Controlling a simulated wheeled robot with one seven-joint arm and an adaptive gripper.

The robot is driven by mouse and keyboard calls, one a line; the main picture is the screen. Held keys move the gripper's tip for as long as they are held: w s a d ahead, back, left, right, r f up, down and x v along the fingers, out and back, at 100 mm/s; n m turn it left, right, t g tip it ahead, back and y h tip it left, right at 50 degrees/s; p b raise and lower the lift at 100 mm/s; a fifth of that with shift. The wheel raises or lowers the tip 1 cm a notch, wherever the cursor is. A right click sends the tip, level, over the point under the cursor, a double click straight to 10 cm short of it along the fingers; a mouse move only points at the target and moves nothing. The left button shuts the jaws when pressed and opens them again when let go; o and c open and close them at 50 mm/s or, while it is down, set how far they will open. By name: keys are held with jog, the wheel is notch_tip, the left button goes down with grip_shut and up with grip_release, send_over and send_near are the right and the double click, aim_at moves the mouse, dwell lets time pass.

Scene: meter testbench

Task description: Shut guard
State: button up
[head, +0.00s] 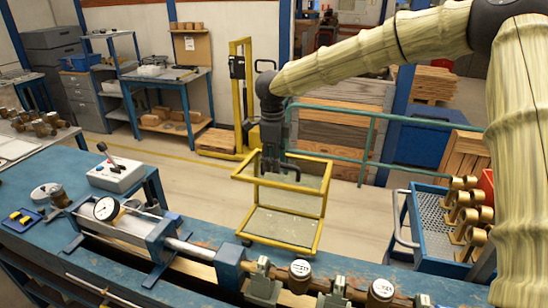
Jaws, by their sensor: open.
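The guard (283,224) is a yellow-framed cover with clear, greyish panels. It stands tipped up behind the far edge of the blue bench (205,233), beyond the pipe run, so the pipe and meters below are uncovered. My gripper (272,173) points down at the guard's upper part, close to its top yellow bars. The fingers are open and small in the picture. I cannot tell whether they touch the frame.
Brass meters (300,272) sit along the bench's front right. A dial gauge (107,208) and a white control box (116,173) stand at the left. A blue cart (398,218) with brass fittings stands at the right. A green rail (368,152) runs behind the guard.

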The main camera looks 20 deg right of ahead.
jog(key=shift+s+r, duration=0.35)
jog(key=shift+r, duration=0.1)
jog(key=s, duration=0.1)
jog(key=s+r, duration=0.1)
jog(key=s, duration=0.1)
jog(key=shift+d+r, duration=0.1)
jog(key=shift+r, duration=0.25)
grip_shut()
jog(key=shift+w+f, duration=0.6)
jog(key=shift+w, duration=0.15)
jog(key=c, duration=0.7)
grip_release()
jog(key=shift+s, duration=0.15)
jog(key=o, duration=0.7)
jog(key=shift+s+f, duration=0.1)
jog(key=shift+c, duration=0.2)
jog(key=shift+o, duration=0.2)
jog(key=shift+w+f, duration=0.2)
jog(key=shift+w, duration=0.3)
jog(key=shift+s+r, duration=0.25)
jog(key=shift+r, duration=0.05)
jog(key=shift+w+r, duration=0.15)
jog(key=shift+r, duration=0.25)
notch_tip(320, 180, up, 11)
jog(key=s, duration=0.1)
jog(key=shift+a, duration=0.35)
